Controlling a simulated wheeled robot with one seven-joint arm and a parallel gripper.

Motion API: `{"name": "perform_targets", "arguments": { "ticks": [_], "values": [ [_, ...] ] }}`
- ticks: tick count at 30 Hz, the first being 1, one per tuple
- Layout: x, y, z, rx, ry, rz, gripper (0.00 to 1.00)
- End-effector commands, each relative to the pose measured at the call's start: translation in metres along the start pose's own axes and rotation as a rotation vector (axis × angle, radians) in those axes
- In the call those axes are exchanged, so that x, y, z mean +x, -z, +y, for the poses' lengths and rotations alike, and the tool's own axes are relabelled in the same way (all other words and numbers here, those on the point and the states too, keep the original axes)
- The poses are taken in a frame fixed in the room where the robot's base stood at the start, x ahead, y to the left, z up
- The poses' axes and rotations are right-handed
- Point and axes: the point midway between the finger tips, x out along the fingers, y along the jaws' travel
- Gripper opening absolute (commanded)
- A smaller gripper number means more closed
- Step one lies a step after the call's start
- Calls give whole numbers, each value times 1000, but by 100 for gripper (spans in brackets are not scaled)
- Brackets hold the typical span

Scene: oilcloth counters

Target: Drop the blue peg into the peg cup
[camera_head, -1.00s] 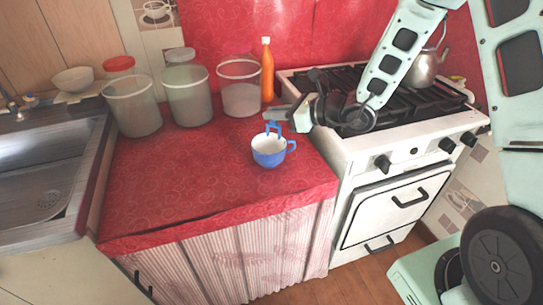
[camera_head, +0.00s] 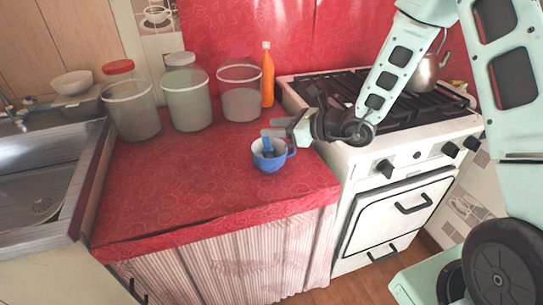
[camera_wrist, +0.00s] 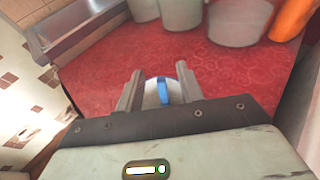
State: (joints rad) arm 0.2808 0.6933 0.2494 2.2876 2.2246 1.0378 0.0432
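The blue peg (camera_head: 268,147) stands inside the peg cup (camera_head: 268,163), a blue cup with a white inside and a handle on its right. In the wrist view the peg (camera_wrist: 163,92) shows between my two fingers, with the cup's pale inside (camera_wrist: 151,98) around it. My gripper (camera_head: 272,127) is above the cup. Its fingers are spread apart and empty, and they also show wide apart in the wrist view (camera_wrist: 160,84). The peg's lower end is hidden by the cup wall.
The cup stands on the red counter (camera_head: 175,190) near its right side. Several canisters (camera_head: 187,98) and an orange bottle (camera_head: 267,80) stand behind. A stove (camera_head: 395,140) is on the right, a sink (camera_head: 40,180) on the left. The counter's left front is clear.

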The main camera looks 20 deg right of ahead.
Motion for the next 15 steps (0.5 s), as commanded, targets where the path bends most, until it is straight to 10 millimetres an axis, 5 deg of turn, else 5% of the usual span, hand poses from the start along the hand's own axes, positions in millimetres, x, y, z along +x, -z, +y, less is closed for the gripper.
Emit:
{"name": "perform_targets", "arguments": {
  "ticks": [5, 15],
  "values": [
    [-17, 0, -1, -1, 3, 0, 37],
    [-94, 0, -2, 0, 7, 0, 37]
  ]
}}
